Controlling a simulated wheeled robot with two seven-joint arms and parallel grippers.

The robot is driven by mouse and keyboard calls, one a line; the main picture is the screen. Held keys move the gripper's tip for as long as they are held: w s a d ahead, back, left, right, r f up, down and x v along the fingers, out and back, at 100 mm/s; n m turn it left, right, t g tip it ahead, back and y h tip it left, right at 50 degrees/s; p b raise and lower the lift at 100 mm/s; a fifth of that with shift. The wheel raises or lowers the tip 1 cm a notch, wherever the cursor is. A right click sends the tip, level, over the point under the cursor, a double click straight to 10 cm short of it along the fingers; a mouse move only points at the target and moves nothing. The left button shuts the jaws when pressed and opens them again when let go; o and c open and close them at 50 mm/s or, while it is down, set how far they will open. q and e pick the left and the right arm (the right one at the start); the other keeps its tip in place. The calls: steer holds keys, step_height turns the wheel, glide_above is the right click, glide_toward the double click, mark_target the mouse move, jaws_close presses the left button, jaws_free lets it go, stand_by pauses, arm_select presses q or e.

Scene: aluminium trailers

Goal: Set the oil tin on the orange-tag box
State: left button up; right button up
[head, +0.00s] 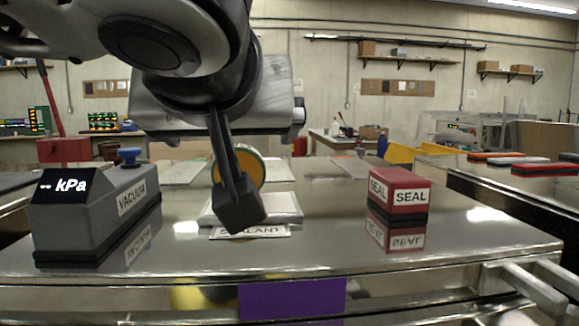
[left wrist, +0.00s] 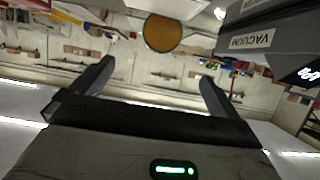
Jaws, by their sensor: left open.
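My left gripper (head: 238,205) hangs over the middle of the metal table in the head view. In the left wrist view its two fingers (left wrist: 153,82) are apart with nothing between them. A round orange-brown disc with a green rim (head: 252,165) stands behind the fingers, partly hidden; it also shows beyond the fingertips in the left wrist view (left wrist: 162,33). I cannot tell whether it is the oil tin. A low white block (head: 285,207) lies below it, with a partly hidden label ending in "ALANT" in front. I see no clear orange tag. My right gripper is not in view.
A grey vacuum unit (head: 85,215) with a kPa display stands at the left of the shiny table (head: 330,255). A red SEAL box (head: 399,190) stands at the right. Bare table lies between the white block and the red box. A purple panel (head: 292,299) hangs below the front edge.

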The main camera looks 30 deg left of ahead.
arm_select(q)
steer(key=p, duration=0.1)
glide_toward(238, 163)
steer(key=x, duration=0.5)
steer(key=shift+r, duration=0.1)
steer(key=p+x, duration=0.1)
steer(key=x, duration=0.4)
steer(key=shift+w+a+f, duration=0.15)
steer(key=shift+w+f, duration=0.05)
steer(key=shift+w, duration=0.05)
steer(key=c, duration=1.2)
